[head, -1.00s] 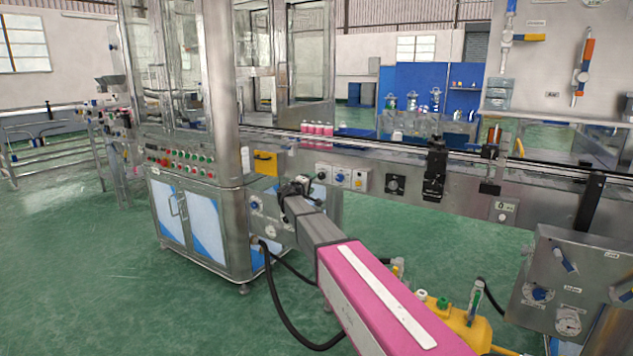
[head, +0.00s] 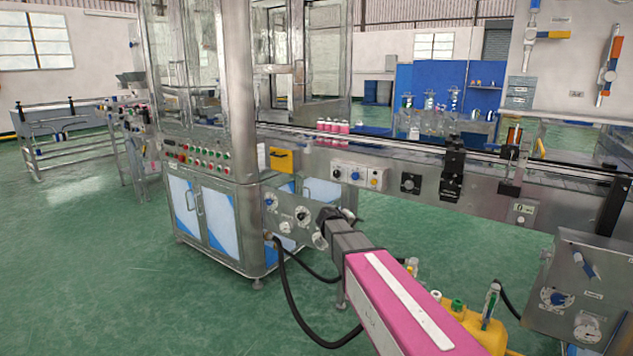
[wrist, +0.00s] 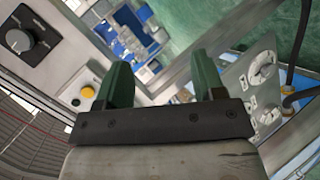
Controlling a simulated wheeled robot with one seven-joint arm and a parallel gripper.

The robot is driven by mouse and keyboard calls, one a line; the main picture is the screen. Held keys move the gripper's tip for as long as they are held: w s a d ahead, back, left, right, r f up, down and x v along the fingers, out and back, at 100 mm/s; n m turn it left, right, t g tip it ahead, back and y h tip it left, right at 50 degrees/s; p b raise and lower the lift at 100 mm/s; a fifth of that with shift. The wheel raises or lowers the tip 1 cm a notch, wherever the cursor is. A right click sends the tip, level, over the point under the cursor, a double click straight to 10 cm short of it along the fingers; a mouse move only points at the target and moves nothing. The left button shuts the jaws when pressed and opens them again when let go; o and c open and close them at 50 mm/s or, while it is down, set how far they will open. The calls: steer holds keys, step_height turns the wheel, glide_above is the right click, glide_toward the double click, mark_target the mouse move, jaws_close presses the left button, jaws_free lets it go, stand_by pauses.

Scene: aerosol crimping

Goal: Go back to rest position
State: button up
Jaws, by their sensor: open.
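My gripper (head: 333,222) is at the end of my pink and grey arm in the head view, in front of the lower side panel (head: 290,213) of the crimping machine. The wrist view shows its two dark green fingers (wrist: 161,78) spread apart with nothing between them. Part of the knobbed panel is hidden behind the gripper in the head view. The wrist view also shows a panel with white dials (wrist: 262,72) to the right of the fingers, with a visible gap. I cannot tell the exact distance.
The machine's cabinet (head: 212,222) stands left of my arm. The conveyor (head: 400,155) runs behind, carrying pink cans (head: 333,127). A black hose (head: 293,310) loops to the floor beside my arm. A control box (head: 575,290) stands at right. Green floor (head: 90,270) is open at left.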

steer(key=s+d+f+m+g+y, duration=0.1)
steer(key=s+f+g+y, duration=0.1)
steer(key=s, duration=0.8)
steer(key=s+d+f+m+g+y, duration=0.1)
steer(key=s+f+m+g+y, duration=0.1)
steer(key=s+f, duration=0.5)
steer(key=s+d+f+m+g+y, duration=0.1)
steer(key=s+f+g+y, duration=0.3)
steer(key=s, duration=0.9)
steer(key=shift+s+d+f+y, duration=0.25)
steer(key=shift+d+f+y, duration=0.05)
steer(key=shift+d+f, duration=0.3)
